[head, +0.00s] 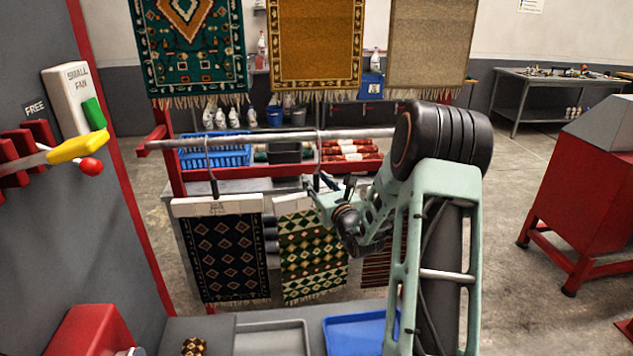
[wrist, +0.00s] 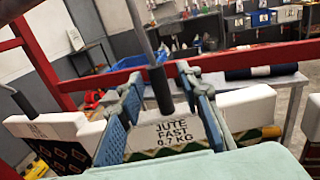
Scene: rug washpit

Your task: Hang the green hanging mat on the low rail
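The green hanging mat (head: 313,250), with cream diamonds, hangs below a slightly tilted white header bar (head: 293,204). In the wrist view, the header (wrist: 172,133) reads "JUTE FAST 0.7 KG". The low rail (head: 265,136) is a grey metal bar above it. A dark hanger rod (head: 318,152) drops from the rail to the header. Its black lower end (wrist: 162,92) is between my fingers. My gripper (wrist: 162,108) looks open, with its blue finger pads wide apart over the header. I cannot tell whether the hanger carries the header. My gripper is small in the head view (head: 322,194).
A dark patterned mat (head: 225,258) hangs from another white header close on the left. A red striped mat (head: 378,268) is partly behind my arm. A red crossbar (wrist: 75,85) runs behind the hanger. A blue tray (head: 352,332) lies in front below.

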